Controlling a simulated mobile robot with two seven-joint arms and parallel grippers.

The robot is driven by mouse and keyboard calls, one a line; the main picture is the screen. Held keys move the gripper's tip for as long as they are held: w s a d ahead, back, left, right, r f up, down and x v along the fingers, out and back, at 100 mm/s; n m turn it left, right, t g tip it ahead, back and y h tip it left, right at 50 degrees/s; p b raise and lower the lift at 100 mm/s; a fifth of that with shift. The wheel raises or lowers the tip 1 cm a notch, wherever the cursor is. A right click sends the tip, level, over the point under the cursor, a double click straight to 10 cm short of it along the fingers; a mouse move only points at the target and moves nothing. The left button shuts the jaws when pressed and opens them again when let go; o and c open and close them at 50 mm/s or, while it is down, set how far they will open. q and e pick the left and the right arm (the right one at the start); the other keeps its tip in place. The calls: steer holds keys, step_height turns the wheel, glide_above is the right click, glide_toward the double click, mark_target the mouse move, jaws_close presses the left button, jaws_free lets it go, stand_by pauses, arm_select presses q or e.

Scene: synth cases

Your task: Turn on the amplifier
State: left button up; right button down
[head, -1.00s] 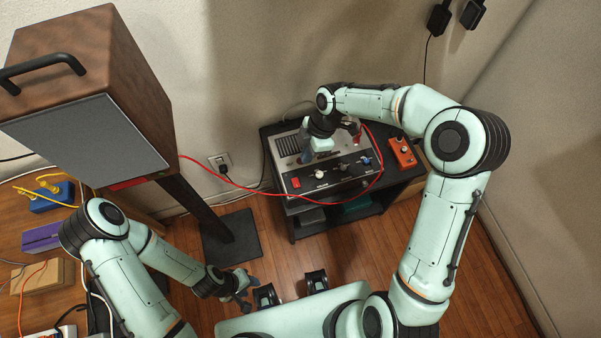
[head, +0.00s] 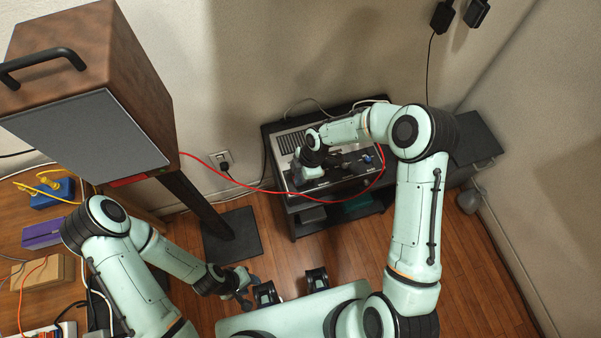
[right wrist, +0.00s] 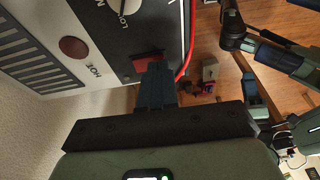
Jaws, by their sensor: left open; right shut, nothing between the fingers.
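The amplifier (head: 289,143) is a grey and black unit on a low black stand against the wall. In the head view my right arm covers much of its top. My right gripper (head: 300,178) is shut and empty over its front left part. In the right wrist view the shut fingers (right wrist: 155,70) point at a red switch (right wrist: 147,59) on the black panel. The tips overlap its edge; I cannot tell whether they touch. A dark red round light (right wrist: 73,47) sits beside the label HOT. My left gripper (head: 245,287) is open and empty, low over the floor.
A red cable (head: 230,183) runs from the large speaker cabinet (head: 90,130) to the amplifier. The speaker's black post and base (head: 232,235) stand left of the stand (head: 308,228). A wooden table (head: 12,225) with boxes is at far left. A wall socket (head: 222,160) is behind.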

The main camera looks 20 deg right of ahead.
steer(key=shift+s+f+b, duration=0.2)
steer(key=shift+f+b, duration=0.35)
steer(key=shift+b, duration=0.1)
steer(key=shift+s+r, duration=0.2)
arm_select(q)
steer(key=shift+s+f, duration=0.3)
steer(key=shift+f, duration=0.25)
arm_select(e)
steer(key=shift+w, duration=0.1)
steer(key=shift+w+f, duration=0.1)
arm_select(q)
steer(key=shift+r+p, duration=0.15)
steer(key=shift+p, duration=0.15)
arm_select(e)
steer(key=shift+w, duration=0.1)
